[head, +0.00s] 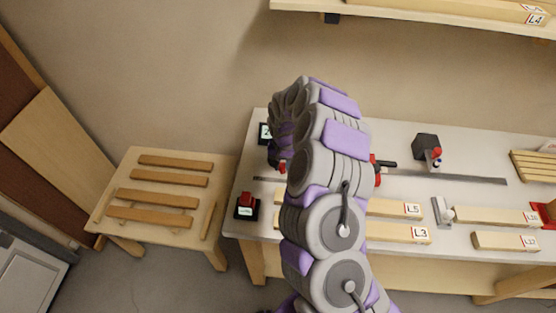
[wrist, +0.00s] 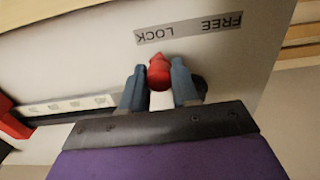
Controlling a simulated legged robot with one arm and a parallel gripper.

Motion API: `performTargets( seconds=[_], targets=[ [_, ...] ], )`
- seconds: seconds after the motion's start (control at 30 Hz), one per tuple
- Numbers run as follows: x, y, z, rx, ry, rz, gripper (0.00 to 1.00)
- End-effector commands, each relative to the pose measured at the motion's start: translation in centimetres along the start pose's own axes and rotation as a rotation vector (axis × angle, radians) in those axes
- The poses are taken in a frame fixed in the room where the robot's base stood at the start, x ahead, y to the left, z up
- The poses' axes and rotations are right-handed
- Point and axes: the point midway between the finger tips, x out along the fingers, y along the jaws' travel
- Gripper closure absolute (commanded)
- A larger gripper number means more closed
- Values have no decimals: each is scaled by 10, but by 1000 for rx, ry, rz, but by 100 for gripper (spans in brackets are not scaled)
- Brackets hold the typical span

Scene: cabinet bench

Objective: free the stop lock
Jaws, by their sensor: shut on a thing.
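My gripper (wrist: 158,84) is at a small red lever (wrist: 159,68) in the wrist view, with one blue-grey finger on each side of it and shut on it. The lever stands by a grey label strip (wrist: 190,28), upside down in this view, with the words LOCK and FREE. The lever's tip is near the LOCK end, close to the gap between the words. Its base is partly hidden by my gripper. In the head view my arm covers the gripper and the lever.
The bench (head: 400,140) holds a long dark rail (head: 450,178), a dark block with a red part (head: 427,148), and labelled boards (head: 390,231). A slatted wooden stand (head: 140,160) is at left. A shelf (head: 420,12) hangs above.

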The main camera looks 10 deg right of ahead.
Motion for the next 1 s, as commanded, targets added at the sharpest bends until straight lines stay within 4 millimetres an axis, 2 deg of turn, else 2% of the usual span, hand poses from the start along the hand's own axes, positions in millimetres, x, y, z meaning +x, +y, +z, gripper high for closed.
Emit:
performTargets(
  seconds=[0.3,1.0],
  targets=[
    [-1,-15,6,-2,4,-1,79],
    [0,-24,8,1,1,-1,79]
  ],
)
